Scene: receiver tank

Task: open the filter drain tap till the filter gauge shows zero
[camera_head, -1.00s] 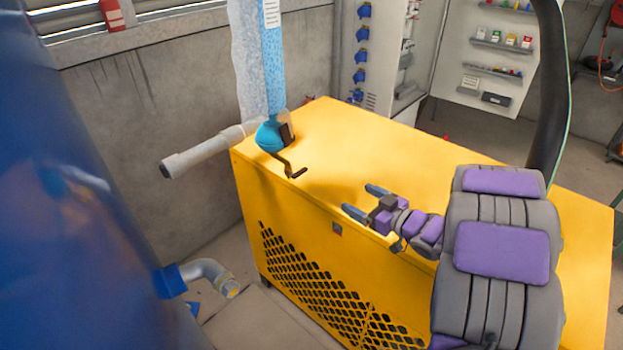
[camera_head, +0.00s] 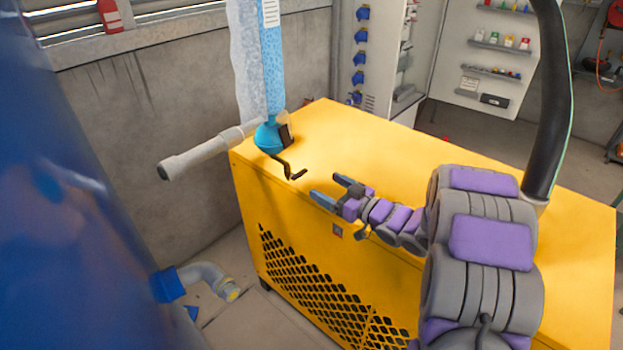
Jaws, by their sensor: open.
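A light-blue filter body (camera_head: 271,75) hangs upright at the back left corner of the yellow cabinet, with a rounded blue bottom. A dark cranked tap lever (camera_head: 287,169) sticks out below it, its end pointing right. A small dark block (camera_head: 285,134) sits on the filter's right side; I cannot tell whether it is the gauge, and no dial reading is visible. My gripper (camera_head: 331,189) is open and empty, its two fingers pointing left toward the lever. It is a short way right of the lever and apart from it.
The yellow cabinet (camera_head: 400,160) lies under my arm, its top mostly clear. A grey pipe (camera_head: 205,152) runs left from the filter. A big blue tank (camera_head: 70,200) fills the left, with a grey elbow pipe (camera_head: 208,277) low down. Wall shelves (camera_head: 490,42) stand behind.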

